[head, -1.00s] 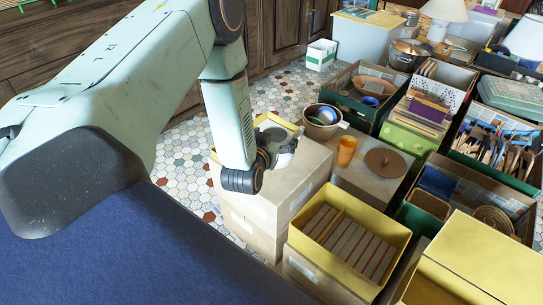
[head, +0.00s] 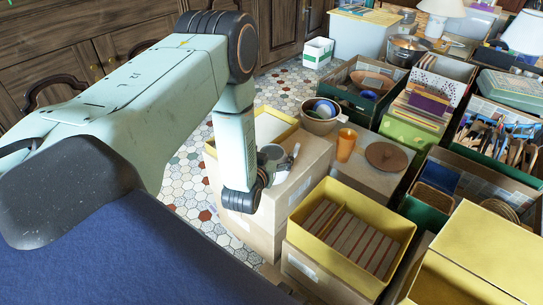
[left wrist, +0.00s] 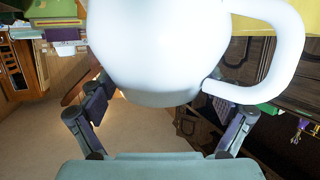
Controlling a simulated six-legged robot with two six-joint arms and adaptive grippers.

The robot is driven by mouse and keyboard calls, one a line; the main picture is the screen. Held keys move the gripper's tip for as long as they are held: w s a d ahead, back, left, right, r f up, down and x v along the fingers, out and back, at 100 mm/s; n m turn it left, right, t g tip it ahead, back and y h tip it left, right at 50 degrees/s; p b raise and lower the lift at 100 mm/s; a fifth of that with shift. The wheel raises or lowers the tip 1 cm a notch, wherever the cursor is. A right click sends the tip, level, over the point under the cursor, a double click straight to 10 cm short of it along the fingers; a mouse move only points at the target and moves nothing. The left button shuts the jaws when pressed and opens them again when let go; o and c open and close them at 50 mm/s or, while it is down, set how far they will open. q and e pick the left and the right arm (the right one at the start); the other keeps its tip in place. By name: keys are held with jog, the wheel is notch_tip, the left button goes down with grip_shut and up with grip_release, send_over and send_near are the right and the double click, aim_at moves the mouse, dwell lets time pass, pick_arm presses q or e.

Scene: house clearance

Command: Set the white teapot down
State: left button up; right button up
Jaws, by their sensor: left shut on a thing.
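The white teapot (left wrist: 150,45) fills the upper middle of the left wrist view, with its big loop handle (left wrist: 295,50) on the right. My left gripper (left wrist: 165,108) is shut on it, with one finger at each side of its lower body. The top of the teapot is cut off by the frame edge. In the head view my left gripper (head: 282,160) is over the cardboard box (head: 290,190) at the middle. My right gripper is not in view.
A yellow open box with a slatted inside (head: 350,235) stands in front. An orange cup (head: 346,145) and a brown round lid (head: 385,156) rest on the box to the right. A bowl stack (head: 320,116) stands behind. Several filled crates crowd the right.

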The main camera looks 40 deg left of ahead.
pick_arm(q)
jog(key=o, duration=1.1)
jog(key=shift+f, duration=0.1)
jog(key=shift+o, duration=1)
